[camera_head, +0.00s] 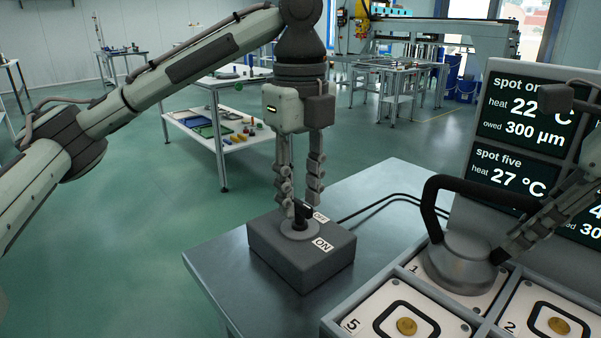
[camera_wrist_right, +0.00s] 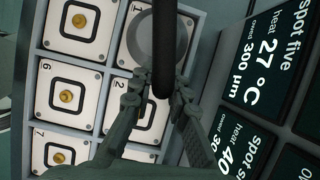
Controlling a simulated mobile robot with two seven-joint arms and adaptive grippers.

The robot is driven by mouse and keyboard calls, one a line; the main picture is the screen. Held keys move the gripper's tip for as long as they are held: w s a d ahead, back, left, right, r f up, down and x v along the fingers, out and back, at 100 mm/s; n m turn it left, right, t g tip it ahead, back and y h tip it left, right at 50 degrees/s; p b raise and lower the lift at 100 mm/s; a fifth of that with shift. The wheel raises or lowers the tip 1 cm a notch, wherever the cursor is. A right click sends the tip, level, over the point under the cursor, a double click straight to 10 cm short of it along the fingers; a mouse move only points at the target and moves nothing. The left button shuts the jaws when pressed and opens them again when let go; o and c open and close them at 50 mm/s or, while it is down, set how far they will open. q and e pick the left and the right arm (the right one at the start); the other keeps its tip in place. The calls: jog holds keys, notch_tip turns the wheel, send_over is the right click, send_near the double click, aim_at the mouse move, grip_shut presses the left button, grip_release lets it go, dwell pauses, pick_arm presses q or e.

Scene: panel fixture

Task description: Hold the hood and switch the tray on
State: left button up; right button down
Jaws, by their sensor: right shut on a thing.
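The hood (camera_head: 462,268), a grey dome with a tall black bar handle (camera_head: 432,205), sits over spot 1 of the tray (camera_head: 413,277). My right gripper (camera_head: 505,252) is shut on the handle; the right wrist view shows its fingers (camera_wrist_right: 160,90) on both sides of the black bar (camera_wrist_right: 163,45), with the grey hood (camera_wrist_right: 143,38) beneath. The switch is a dark grey box (camera_head: 302,255) with a black knob (camera_head: 303,209) on top and OFF and ON labels. My left gripper (camera_head: 302,203) points down over it, fingers apart around the knob. Contact with the knob is unclear.
The tray's other spots hold white plates with brass discs (camera_head: 407,326). A display panel (camera_head: 520,120) with readings of heat and owed micrometres stands behind the tray. Black cables (camera_head: 385,202) run from the box across the grey table (camera_head: 350,190). Another bench (camera_head: 225,125) stands further back.

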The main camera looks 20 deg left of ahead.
aim_at(300, 202)
pick_arm(q)
notch_tip(300, 202, up, 12)
dwell(0.4)
jog(key=shift+f, duration=0.1)
dwell(0.3)
pick_arm(e)
jog(key=c, duration=1.4)
grip_release()
jog(key=shift+r, duration=0.1)
pick_arm(q)
jog(key=shift+r+p, duration=0.85)
pick_arm(e)
jog(key=d+f+v, duration=0.1)
jog(key=d+v, duration=0.2)
jog(key=v, duration=1.3)
jog(key=shift+s+d, duration=0.2)
jog(key=shift+s, duration=0.2)
